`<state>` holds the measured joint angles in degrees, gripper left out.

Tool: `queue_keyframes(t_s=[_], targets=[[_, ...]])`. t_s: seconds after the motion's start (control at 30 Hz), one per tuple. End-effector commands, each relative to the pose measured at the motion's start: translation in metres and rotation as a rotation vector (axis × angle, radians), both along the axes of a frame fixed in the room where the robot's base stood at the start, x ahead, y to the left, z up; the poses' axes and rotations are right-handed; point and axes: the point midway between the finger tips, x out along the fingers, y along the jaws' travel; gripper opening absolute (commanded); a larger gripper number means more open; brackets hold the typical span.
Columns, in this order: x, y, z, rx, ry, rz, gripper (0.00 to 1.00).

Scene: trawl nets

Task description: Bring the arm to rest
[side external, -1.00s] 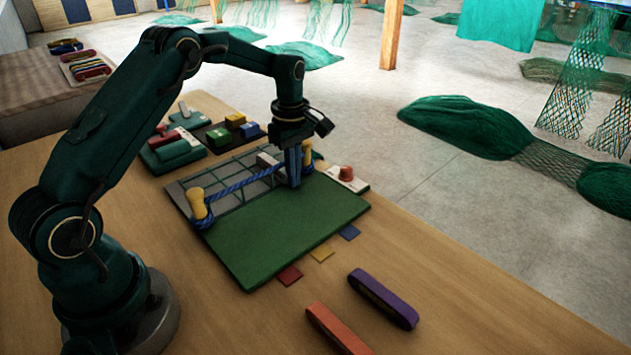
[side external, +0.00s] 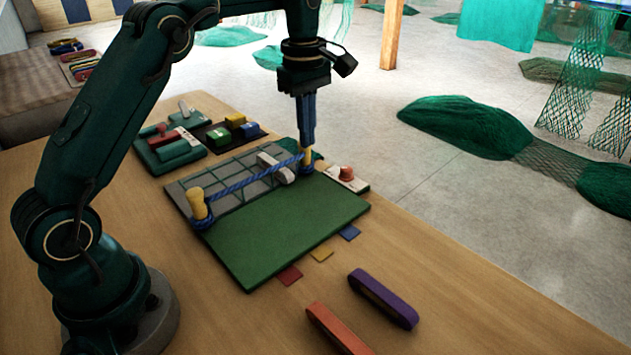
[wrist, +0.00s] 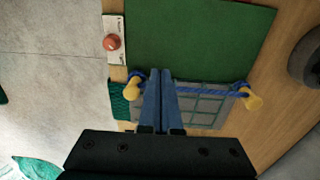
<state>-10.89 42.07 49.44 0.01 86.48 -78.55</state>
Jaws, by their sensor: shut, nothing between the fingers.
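My gripper (side external: 308,143) is shut and empty, pointing down just above the far yellow peg (side external: 306,160) in the side view. Its blue fingers also show in the wrist view (wrist: 160,75), over the rope's end of the board. A blue rope (side external: 248,182) runs between the far peg and the near yellow peg (side external: 197,203), wound around the foot of each. The pegs stand on a board with a grey grid (side external: 232,186) and a green mat (side external: 285,230). A light grey block (side external: 276,168) lies on the grid near the far peg.
A white plate with a red button (side external: 347,174) sits right of the board. A purple bar (side external: 383,298) and an orange bar (side external: 338,330) lie at the front. Trays with coloured blocks (side external: 228,131) stand behind. The air above the mat is clear.

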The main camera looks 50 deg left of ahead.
Motion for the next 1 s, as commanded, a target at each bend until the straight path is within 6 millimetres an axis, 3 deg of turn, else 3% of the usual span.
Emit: queue_keyframes(t_s=[0.23,0.5,0.77,1.0], targets=[[-0.029,-0.022,0.069,0.025,-0.134,-0.081,0.0],[-0.089,-0.046,0.106,0.081,-0.257,-0.366,0.0],[-0.154,-0.063,0.099,0.179,-0.357,-0.74,0.0],[-0.204,-0.07,0.056,0.304,-0.395,-1.157,0.0]])
